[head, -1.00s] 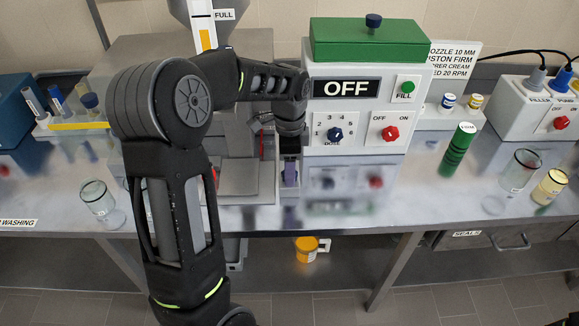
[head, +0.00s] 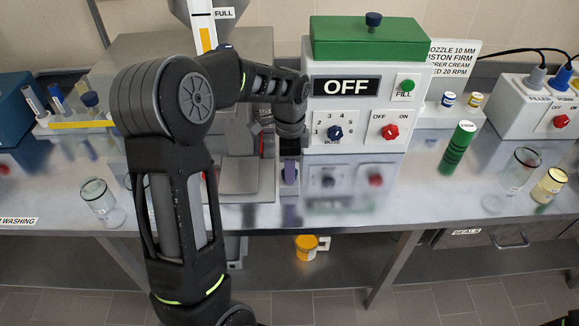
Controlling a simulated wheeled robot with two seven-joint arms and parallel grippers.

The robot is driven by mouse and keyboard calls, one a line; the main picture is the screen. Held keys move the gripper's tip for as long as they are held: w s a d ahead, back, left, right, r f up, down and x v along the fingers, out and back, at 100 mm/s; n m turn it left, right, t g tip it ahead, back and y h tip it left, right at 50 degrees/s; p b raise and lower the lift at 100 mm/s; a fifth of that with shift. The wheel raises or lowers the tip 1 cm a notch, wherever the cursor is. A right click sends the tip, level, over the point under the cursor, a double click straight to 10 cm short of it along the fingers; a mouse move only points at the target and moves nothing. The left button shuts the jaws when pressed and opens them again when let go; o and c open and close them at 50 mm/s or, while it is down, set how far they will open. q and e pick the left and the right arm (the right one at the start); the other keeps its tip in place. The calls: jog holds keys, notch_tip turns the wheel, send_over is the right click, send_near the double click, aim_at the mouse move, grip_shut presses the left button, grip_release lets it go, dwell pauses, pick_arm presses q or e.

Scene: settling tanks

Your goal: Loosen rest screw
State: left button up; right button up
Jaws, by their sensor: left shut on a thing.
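My left arm comes in from the left and reaches to the filling machine (head: 310,120). My left gripper (head: 290,160) points down in the narrow gap beside the machine's white front, above the steel bench. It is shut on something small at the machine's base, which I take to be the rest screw. The screw itself is hidden by my wrist and fingers. A purple piece shows just below the wrist; I cannot tell whether it is a part or a reflection. The display (head: 346,87) reads OFF. My right gripper is out of view.
The dose knob (head: 335,132) and red on-off knob (head: 390,131) are right of my wrist. Empty glass jars (head: 98,197) (head: 522,168) stand left and right. A green cylinder (head: 458,147) stands on the right. The bench front between is clear.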

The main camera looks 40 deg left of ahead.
pick_arm(q)
grip_shut()
jog(key=shift+n, duration=0.4)
jog(key=n+b, duration=0.1)
jog(key=n, duration=0.2)
jog(key=n+b, duration=0.1)
jog(key=n, duration=0.3)
jog(key=shift+n, duration=0.3)
jog(key=n, duration=0.4)
jog(key=shift+n, duration=0.3)
jog(key=n, duration=0.5)
jog(key=shift+b, duration=0.3)
